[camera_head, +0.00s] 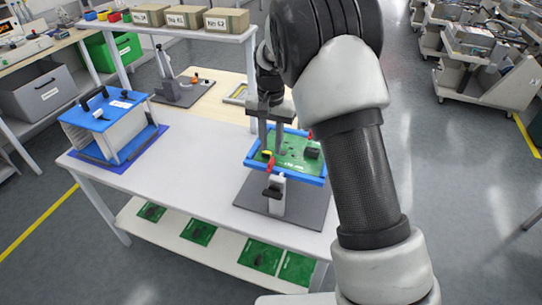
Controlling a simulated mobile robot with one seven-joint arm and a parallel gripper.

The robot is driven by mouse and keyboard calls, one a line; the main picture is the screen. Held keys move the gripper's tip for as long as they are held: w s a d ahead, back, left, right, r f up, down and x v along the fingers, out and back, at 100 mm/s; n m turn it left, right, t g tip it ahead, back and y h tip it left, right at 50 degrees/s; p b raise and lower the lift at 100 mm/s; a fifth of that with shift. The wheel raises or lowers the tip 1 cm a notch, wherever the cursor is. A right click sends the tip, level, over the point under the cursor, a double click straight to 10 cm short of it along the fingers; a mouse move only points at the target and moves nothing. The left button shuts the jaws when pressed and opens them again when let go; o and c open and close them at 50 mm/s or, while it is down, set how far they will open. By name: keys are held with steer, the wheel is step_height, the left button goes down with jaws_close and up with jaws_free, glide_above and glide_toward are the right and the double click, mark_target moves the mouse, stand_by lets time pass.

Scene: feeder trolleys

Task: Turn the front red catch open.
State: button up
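The front red catch (269,164) sits at the near edge of a blue frame (308,179) that holds a green circuit board (292,155). A small yellow part shows at its upper end. A second red catch (310,135) shows partly at the far right edge of the frame. My gripper (271,148) points down over the left part of the board, just behind the front catch. Its two fingers look apart with nothing between them. I cannot tell whether a fingertip touches the catch or the board.
The frame stands on a stand with a dark base plate (311,218) on the white table (185,185). A blue-topped fixture (110,112) stands at the left. A raised shelf (150,28) bears labelled boxes behind. More green boards lie on the lower shelf. The table's middle is clear.

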mark_target(271, 160)
steer(key=shift+f, duration=2.7)
jaws_close()
